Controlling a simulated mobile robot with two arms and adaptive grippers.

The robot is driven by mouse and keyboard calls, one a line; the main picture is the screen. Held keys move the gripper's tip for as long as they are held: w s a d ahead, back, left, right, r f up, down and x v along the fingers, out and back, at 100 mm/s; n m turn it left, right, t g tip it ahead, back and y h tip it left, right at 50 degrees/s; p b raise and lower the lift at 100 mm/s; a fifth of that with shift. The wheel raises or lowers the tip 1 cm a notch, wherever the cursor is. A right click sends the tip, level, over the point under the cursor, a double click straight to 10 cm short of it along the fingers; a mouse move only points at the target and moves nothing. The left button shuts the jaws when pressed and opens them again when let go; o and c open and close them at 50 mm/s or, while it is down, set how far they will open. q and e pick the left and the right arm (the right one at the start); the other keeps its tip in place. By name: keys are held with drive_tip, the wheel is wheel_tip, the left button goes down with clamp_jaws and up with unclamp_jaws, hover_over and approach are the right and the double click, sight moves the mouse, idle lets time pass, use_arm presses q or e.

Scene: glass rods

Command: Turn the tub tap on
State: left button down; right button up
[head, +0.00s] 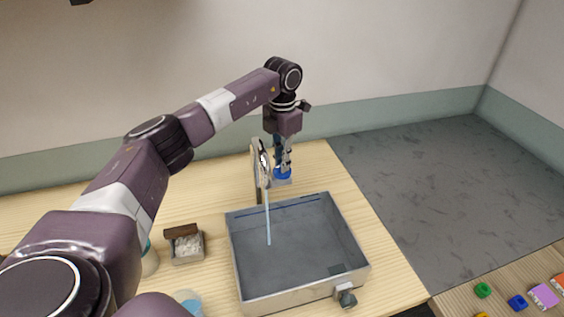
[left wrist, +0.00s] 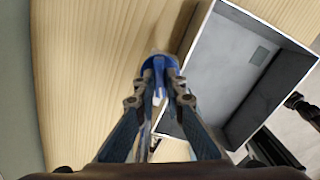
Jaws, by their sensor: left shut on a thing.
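The tub (head: 300,297) is a grey rectangular basin on the wooden table. A silver tap (head: 262,165) stands at its back edge. A thin light-blue stream (head: 268,220) runs from the tap down into the tub. A blue tap knob (head: 282,174) sits just right of the tap, behind the tub. My left gripper (head: 285,163) reaches down from above and is shut on the blue knob. In the left wrist view the fingertips close on the blue knob (left wrist: 149,68), partly hiding it, beside the tub (left wrist: 215,60). My right gripper is not in view.
A small box (head: 187,252) with white contents and a brown piece stands left of the tub. A light-blue container (head: 189,301) is partly visible at the bottom. A valve-like fitting (head: 346,295) juts from the tub's front. Coloured blocks (head: 517,302) lie on another wooden surface at lower right.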

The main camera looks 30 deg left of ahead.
use_arm(q)
drive_tip(key=n, duration=0.6)
drive_tip(key=shift+w+r+n, duration=0.1)
drive_tip(key=shift+n, duration=0.2)
drive_tip(key=n, duration=0.6)
drive_tip(key=shift+n, duration=0.3)
drive_tip(key=shift+w+r, duration=0.1)
drive_tip(key=c, duration=2)
unclamp_jaws()
drive_tip(key=shift+c, duration=0.2)
drive_tip(key=shift+o, duration=0.3)
wheel_tip(320, 180, up, 12)
drive_tip(key=shift+f, duration=0.2)
